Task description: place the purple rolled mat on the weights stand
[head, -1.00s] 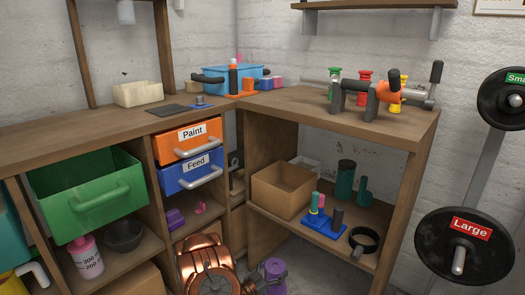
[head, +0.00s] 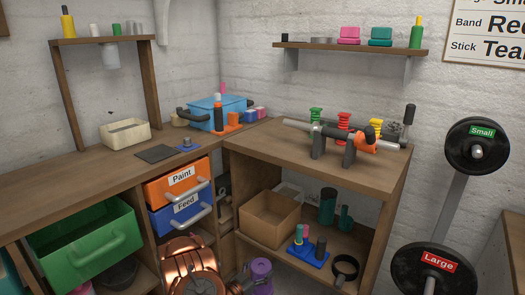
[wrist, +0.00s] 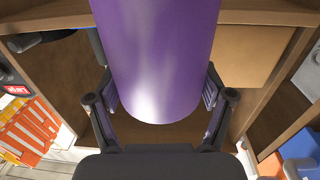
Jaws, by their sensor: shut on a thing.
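The purple rolled mat (head: 261,272) shows at the bottom of the head view, upright or nearly so, in front of the open lower shelf; its lower part is out of frame. In the wrist view the mat (wrist: 160,60) fills the top middle, between the two fingers of my gripper (wrist: 160,110). My gripper is shut on it. In the head view my gripper (head: 241,286) is small and partly cut off. The weights stand (head: 450,208) is at the right, a grey leaning post with black plates labelled Small (head: 460,150) and Large (head: 415,275). Its base is out of frame.
A wooden bench (head: 350,180) with dumbbell-like tools on top and an open shelf lies between mat and stand. The shelf holds a cardboard box (head: 262,225) and small items. Orange and blue drawers (head: 180,180) and a green bin (head: 75,245) are at the left.

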